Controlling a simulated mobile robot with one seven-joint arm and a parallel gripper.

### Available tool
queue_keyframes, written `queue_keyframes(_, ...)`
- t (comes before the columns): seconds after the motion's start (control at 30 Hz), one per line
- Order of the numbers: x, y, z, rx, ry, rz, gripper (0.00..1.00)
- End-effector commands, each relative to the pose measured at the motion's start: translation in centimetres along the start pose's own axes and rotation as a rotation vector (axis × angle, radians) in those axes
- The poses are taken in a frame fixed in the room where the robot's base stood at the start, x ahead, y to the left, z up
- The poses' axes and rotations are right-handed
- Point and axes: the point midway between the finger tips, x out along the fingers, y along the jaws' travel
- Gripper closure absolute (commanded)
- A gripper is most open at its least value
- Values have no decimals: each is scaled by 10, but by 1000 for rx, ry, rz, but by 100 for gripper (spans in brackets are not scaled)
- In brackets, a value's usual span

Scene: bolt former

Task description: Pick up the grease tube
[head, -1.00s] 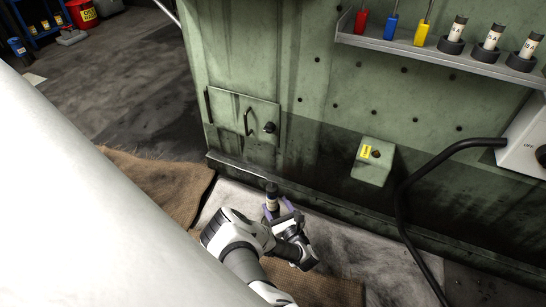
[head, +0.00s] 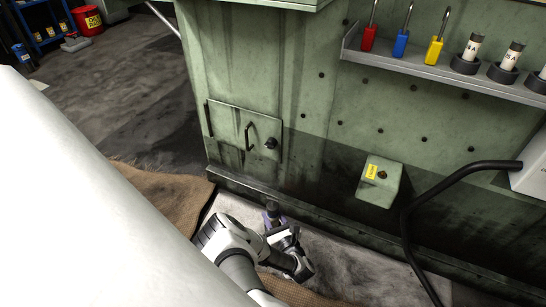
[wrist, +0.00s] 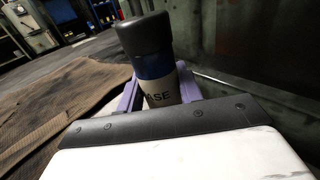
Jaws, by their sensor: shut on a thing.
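The grease tube stands roughly upright in the wrist view, with a black cap, a blue band and a white label (wrist: 160,92) reading "ASE". In the head view only its small dark top (head: 272,207) shows, low in front of the green machine's base. My gripper (head: 272,219) is shut on the tube, its purple fingers on either side of it. In the wrist view my gripper (wrist: 158,98) holds it below the cap. The tube's lower end is hidden behind my gripper body, so I cannot tell whether it touches the floor.
The green machine (head: 330,140) rises close behind the tube. A black hose (head: 408,220) and a small yellow-labelled box (head: 380,182) are to the right. A shelf (head: 440,78) above holds colored tools and labelled tubes. Brown sacking (head: 165,190) lies on the floor.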

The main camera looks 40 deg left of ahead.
Motion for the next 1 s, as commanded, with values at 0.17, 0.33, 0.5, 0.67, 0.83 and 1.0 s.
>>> queue_keyframes(0.17, 0, 0, 0, 0, 0, 0, 100)
queue_keyframes(0.33, 1, 0, 1, 0, -2, 1, 100)
queue_keyframes(0.5, 1, 0, 4, -1, -2, 1, 100)
queue_keyframes(0.67, 1, 0, 19, -1, -3, 2, 100)
queue_keyframes(0.83, 1, 0, 48, -2, -2, 1, 100)
queue_keyframes(1.0, 1, 1, 86, -2, -3, 2, 100)
